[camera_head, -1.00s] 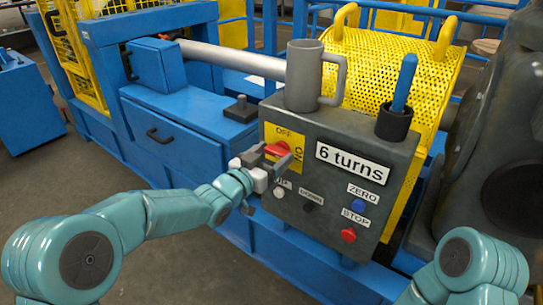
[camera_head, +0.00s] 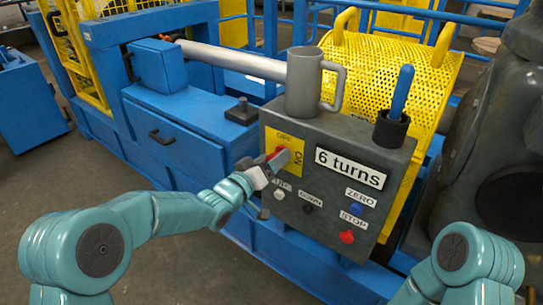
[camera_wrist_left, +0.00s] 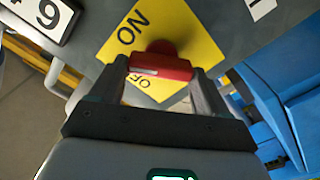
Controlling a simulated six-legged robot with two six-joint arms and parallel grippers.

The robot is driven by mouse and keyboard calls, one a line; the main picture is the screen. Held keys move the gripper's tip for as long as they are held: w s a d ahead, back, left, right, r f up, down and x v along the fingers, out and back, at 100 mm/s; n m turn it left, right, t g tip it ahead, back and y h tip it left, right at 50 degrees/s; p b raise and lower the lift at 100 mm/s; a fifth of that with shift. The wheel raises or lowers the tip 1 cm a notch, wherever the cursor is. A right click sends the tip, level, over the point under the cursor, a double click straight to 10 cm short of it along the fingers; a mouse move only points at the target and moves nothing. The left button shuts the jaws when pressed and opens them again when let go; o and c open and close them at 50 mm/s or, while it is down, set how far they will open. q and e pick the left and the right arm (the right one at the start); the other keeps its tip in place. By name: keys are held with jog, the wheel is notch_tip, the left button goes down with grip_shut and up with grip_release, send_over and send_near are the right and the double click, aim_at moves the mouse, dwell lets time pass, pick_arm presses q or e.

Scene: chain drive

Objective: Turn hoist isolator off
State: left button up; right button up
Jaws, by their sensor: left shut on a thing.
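The hoist isolator is a red knob (camera_wrist_left: 160,64) on a yellow plate (camera_head: 287,150) marked OFF and ON, on the upper left of the dark control box's front. My left gripper (camera_head: 273,164) is at the knob; in the left wrist view its two fingers (camera_wrist_left: 163,78) lie on either side of the red handle, shut on it. In that view the handle's bar runs across between the fingers. In the head view the gripper hides most of the knob. My right gripper is not in view; only part of my right arm shows at the lower right.
The control box (camera_head: 285,235) bears a "6 turns" label (camera_head: 350,168), a blue ZERO button (camera_head: 357,208), a red STOP button (camera_head: 346,237), and UP and DOWN buttons below the isolator. A grey mug (camera_head: 302,85) and a dark cup (camera_head: 391,128) with a blue-handled tool stand on top.

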pick_arm(q)
jog(key=n+p, duration=0.1)
jog(key=n, duration=0.2)
jog(key=n+p, duration=0.1)
jog(key=n, duration=0.3)
jog(key=n+p, duration=0.2)
jog(key=n, duration=0.1)
jog(key=shift+a+f+n, duration=0.1)
jog(key=shift+f+n, duration=0.15)
jog(key=shift+n, duration=0.15)
dwell(0.4)
jog(key=o, duration=1)
jog(key=p+v, duration=0.1)
jog(key=v, duration=1.5)
jog(key=shift+s+a, duration=0.1)
jog(key=shift+s, duration=0.05)
